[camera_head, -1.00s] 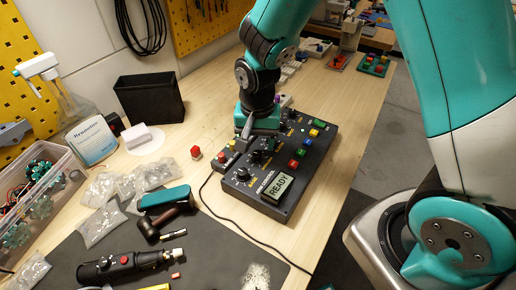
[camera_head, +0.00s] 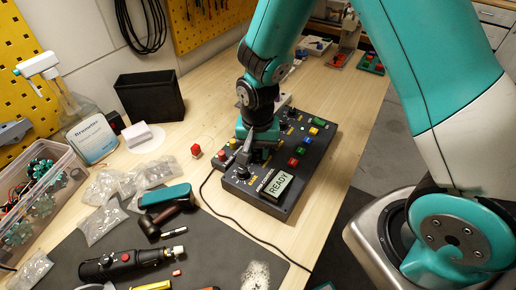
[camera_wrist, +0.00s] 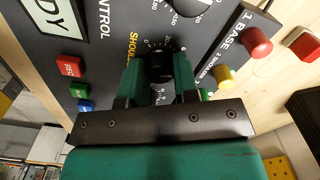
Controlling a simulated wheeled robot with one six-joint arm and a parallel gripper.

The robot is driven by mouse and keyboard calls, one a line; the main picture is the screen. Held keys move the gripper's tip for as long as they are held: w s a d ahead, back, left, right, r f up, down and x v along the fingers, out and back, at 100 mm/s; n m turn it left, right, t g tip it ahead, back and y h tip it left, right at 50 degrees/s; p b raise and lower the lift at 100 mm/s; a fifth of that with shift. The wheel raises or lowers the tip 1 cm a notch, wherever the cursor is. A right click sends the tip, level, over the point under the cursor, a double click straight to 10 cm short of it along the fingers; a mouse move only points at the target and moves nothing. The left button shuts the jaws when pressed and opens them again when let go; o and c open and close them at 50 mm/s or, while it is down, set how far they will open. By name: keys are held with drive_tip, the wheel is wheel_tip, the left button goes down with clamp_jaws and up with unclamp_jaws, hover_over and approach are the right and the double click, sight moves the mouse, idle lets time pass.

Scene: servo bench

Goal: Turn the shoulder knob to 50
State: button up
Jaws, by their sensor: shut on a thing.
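The dark control box (camera_head: 318,150) lies on the bench with its display (camera_head: 278,185) reading READY. In the wrist view, the shoulder knob (camera_wrist: 158,66) is a dark knob beside the yellow label starting "SHOU", with a numbered scale around it. My gripper (camera_wrist: 157,72) has its two green fingers on either side of this knob, shut on it. The knob's pointer and part of its scale are hidden, so I cannot tell its setting. In the head view my gripper (camera_head: 262,154) is over the panel and covers the shoulder knob.
Another dial (camera_wrist: 195,6) sits close by, at the top of the wrist view. Red (camera_wrist: 257,43) and yellow (camera_wrist: 224,75) buttons stand near my right finger. Red (camera_wrist: 71,66) and green (camera_wrist: 80,90) buttons are on the left. A black cable (camera_head: 230,220) runs from the box.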

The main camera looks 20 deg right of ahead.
sight(257, 151)
drive_tip(key=n, duration=0.8)
drive_tip(key=shift+n, duration=0.3)
drive_tip(key=shift+w, duration=0.1)
idle(0.5)
drive_tip(key=o, duration=0.9)
drive_tip(key=shift+o, duration=0.2)
wheel_tip(257, 151, up, 18)
drive_tip(key=b, duration=0.2)
drive_tip(key=shift+f, duration=0.25)
